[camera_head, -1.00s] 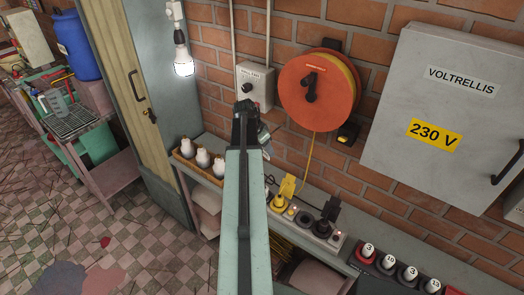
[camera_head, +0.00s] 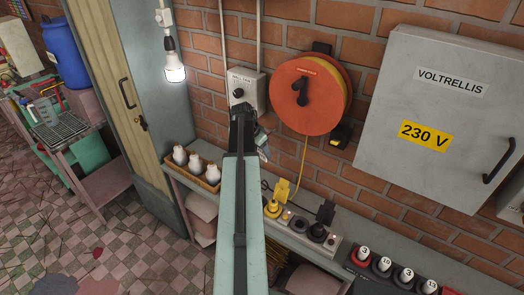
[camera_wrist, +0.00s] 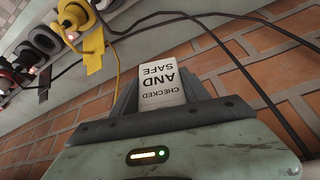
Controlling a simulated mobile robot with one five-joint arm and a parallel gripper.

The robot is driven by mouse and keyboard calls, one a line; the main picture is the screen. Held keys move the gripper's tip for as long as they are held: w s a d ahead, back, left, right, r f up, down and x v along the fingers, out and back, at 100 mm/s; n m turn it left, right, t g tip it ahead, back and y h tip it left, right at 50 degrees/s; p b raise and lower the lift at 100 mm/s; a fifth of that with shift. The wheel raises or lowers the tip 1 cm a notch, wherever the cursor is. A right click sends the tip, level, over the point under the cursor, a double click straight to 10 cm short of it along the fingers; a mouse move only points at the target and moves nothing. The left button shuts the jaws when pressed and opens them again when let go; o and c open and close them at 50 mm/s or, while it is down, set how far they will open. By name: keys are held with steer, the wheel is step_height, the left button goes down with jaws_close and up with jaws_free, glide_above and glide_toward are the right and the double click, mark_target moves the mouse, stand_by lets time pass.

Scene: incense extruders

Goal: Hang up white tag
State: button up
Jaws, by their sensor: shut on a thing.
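My gripper (camera_head: 260,148) is seen from behind in the head view, in front of the brick wall below the grey knob box (camera_head: 246,90). Its fingers are mostly hidden there by my arm. In the wrist view my gripper (camera_wrist: 165,105) is shut on the white tag (camera_wrist: 163,88), which reads "CHECKED AND SAFE" upside down and sticks out beyond the jaws. Past the tag are brick wall and dark cables. The yellow plug (camera_head: 281,190) and black plug (camera_head: 326,211) stand in the socket strip (camera_head: 300,225) on the bench; the yellow plug (camera_wrist: 93,56) also shows in the wrist view.
An orange cable reel (camera_head: 308,93) hangs on the wall right of my gripper. A lit bulb (camera_head: 175,74) hangs to the left. A basket (camera_head: 205,180) with white bottles sits on the bench. A grey cabinet (camera_head: 440,175) fills the right.

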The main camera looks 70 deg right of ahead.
steer(key=o, duration=1.5)
steer(key=shift+o, duration=0.2)
steer(key=p+v, duration=0.7)
steer(key=shift+r, duration=0.35)
steer(key=shift+w+a, duration=0.1)
steer(key=shift+w, duration=0.05)
